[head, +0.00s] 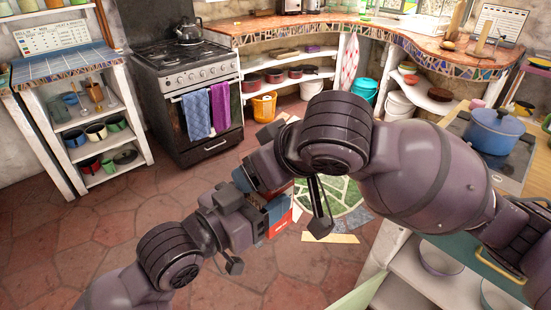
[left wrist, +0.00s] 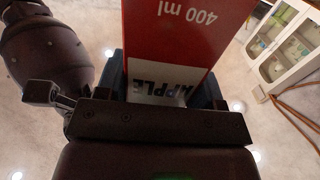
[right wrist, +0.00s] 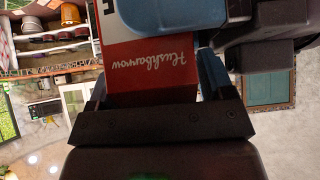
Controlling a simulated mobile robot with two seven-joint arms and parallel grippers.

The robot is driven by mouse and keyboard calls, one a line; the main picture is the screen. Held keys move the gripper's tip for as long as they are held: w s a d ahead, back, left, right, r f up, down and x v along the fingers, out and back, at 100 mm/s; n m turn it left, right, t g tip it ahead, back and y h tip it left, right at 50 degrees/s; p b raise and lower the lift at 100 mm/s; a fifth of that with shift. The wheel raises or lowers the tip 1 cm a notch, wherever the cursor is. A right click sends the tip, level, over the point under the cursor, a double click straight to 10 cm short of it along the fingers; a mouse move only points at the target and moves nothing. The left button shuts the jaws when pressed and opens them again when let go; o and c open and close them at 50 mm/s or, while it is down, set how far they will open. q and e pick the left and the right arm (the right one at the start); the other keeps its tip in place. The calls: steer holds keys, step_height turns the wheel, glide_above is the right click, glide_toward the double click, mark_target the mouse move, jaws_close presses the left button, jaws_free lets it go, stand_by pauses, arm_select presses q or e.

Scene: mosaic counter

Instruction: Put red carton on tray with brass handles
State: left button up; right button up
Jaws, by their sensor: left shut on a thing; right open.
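A red carton (head: 280,224) is held in the air between my two arms, mostly hidden by them in the head view. My left gripper (head: 262,213) is shut on it. In the left wrist view the carton (left wrist: 180,45) shows "400 ml" and "APPLE" between the fingers. My right gripper (head: 265,188) is open at the carton, with its fingers either side of it. In the right wrist view the carton (right wrist: 150,68) shows the word "Hushbarrow". A teal tray (head: 455,247) with a brass-coloured handle lies at the lower right, partly covered by my right arm.
A blue pot (head: 493,131) stands on a hob at the right. Shelves with bowls (head: 441,256) are below the tray. A stove (head: 187,80) and a shelf unit (head: 85,120) stand at the back left. The tiled floor between is open, with a round green patterned rug (head: 335,196).

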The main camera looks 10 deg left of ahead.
steer(key=shift+w+a+f, duration=0.2)
steer(key=shift+f, duration=0.05)
steer(key=c, duration=0.9)
arm_select(q)
steer(key=o, duration=1.3)
arm_select(e)
steer(key=shift+c, duration=0.9)
arm_select(q)
steer(key=shift+f, duration=0.1)
